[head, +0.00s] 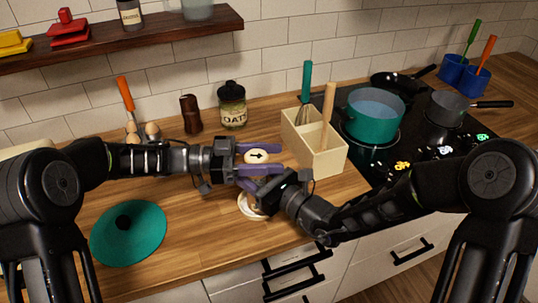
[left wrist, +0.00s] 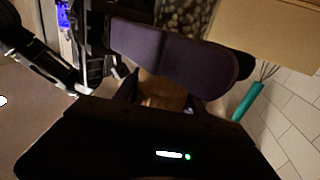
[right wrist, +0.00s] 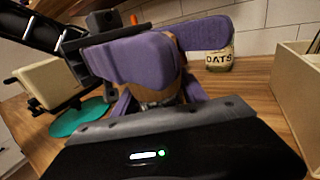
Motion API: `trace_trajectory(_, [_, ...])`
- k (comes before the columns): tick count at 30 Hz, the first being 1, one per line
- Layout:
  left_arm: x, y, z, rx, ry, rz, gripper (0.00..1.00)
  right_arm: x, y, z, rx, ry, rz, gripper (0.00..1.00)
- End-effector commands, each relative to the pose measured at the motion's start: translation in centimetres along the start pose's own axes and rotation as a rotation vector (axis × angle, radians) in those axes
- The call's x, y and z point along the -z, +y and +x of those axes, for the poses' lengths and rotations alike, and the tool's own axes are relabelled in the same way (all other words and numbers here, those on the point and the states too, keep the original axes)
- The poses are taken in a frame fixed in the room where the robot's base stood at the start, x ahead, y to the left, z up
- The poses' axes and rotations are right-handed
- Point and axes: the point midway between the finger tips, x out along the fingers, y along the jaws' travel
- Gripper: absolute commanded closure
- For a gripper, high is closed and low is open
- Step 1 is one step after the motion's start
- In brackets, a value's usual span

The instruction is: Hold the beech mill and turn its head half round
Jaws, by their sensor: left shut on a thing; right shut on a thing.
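The beech mill (head: 257,156) stands over the counter in the middle of the head view, with a dark arrow on its pale round top. My left gripper (head: 259,159) is shut on its head, one purple finger on each side. My right gripper (head: 258,184) is shut lower, on the mill's body. The fingers hide most of the mill. A strip of its wood shows between the purple fingers in the left wrist view (left wrist: 162,92) and in the right wrist view (right wrist: 182,82).
A pale round dish (head: 248,211) lies just in front, partly hidden. A dark brown mill (head: 190,114) and an oats jar (head: 232,106) stand behind. A beech utensil box (head: 325,160) is close on the right, then the hob. A teal lid (head: 128,240) lies front left.

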Motion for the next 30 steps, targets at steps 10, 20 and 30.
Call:
trace_trajectory(10, [-0.4,0.9,0.2,-0.22,0.006,-0.012,0.92,0.0,0.2,0.1,-0.005,0.001,-0.002,1.0])
trace_trajectory(20, [-0.3,1.4,0.2,-0.327,0.004,-0.009,0.92,0.0,0.3,0.1,-0.007,0.0,-0.002,1.0])
trace_trajectory(30, [-0.1,1.2,-0.1,-0.336,0.0,-0.001,0.92,0.0,0.3,0.1,-0.006,0.0,-0.001,1.0])
